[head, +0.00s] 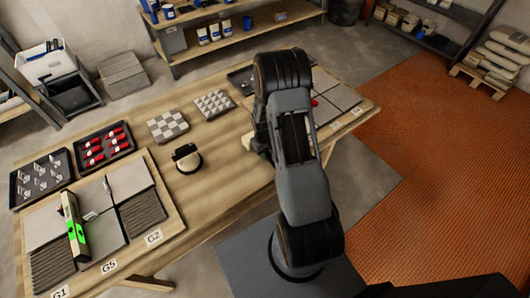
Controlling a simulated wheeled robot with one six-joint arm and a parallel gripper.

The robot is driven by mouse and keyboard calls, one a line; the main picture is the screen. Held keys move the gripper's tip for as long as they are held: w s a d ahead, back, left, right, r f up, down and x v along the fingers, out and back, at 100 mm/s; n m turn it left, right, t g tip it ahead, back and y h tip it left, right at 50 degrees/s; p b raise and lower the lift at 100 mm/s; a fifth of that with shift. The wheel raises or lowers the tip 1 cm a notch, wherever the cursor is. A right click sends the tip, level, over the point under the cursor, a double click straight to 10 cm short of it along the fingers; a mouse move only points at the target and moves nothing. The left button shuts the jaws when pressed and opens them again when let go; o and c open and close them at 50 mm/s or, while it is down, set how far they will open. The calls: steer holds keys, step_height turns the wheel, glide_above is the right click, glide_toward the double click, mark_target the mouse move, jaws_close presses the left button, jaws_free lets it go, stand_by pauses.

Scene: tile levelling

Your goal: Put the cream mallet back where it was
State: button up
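My arm reaches over the right half of the wooden table, and my gripper is hidden behind its links, so I cannot see its fingers. A small cream piece (247,141) shows at the left edge of my arm, low over the table. It may be part of the cream mallet, but most of it is covered. I cannot tell whether it is held or lies on the table.
On the table (225,180) are a tile board with a green-marked level (74,226), a tray of red pieces (104,146), a tray of clips (41,178), two patterned tiles (168,126) and a black-handled round tool (187,158). Another tile board (338,92) lies right.

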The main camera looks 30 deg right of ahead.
steer(key=o, duration=0.4)
steer(key=shift+o, duration=0.2)
steer(key=shift+r, duration=0.1)
steer(key=shift+r+p, duration=0.25)
steer(key=shift+p, duration=0.1)
step_height(320, 180, up, 11)
steer(key=w+b, duration=0.1)
steer(key=b, duration=0.1)
steer(key=s+a+r+t, duration=0.2)
steer(key=s+a+r, duration=0.3)
steer(key=s+r, duration=0.2)
steer(key=s+a+r+m+t, duration=0.1)
steer(key=s+a+r+t, duration=0.2)
steer(key=s+a+r, duration=0.3)
steer(key=shift+a+v, duration=0.25)
steer(key=shift+v, duration=2.75)
steer(key=shift+w, duration=0.15)
